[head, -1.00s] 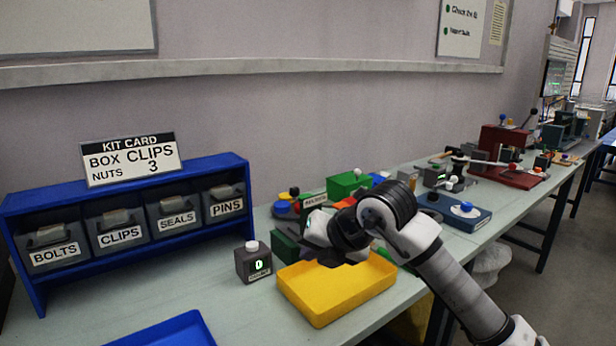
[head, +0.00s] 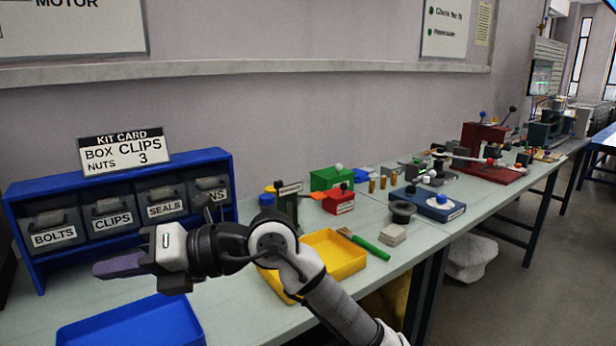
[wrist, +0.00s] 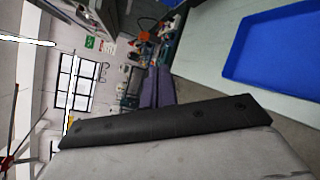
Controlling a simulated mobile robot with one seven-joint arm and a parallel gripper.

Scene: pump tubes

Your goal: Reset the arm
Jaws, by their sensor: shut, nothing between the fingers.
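My gripper (head: 108,267) is at the left in the head view, above the bench and in front of the blue bin rack. Its fingers point left and are shut, with nothing between them. In the wrist view the closed fingers (wrist: 157,86) show near the middle. My arm reaches in from the lower right, bent at the dark joint, and passes in front of the yellow tray (head: 352,262). The arm hides part of that tray.
A blue tray (head: 75,333) lies below my gripper; it also shows in the wrist view (wrist: 235,60). The blue rack (head: 20,195) with labelled bins and a kit card (head: 125,152) stands behind. A green-handled tool (head: 370,247), blocks and fixtures line the bench to the right.

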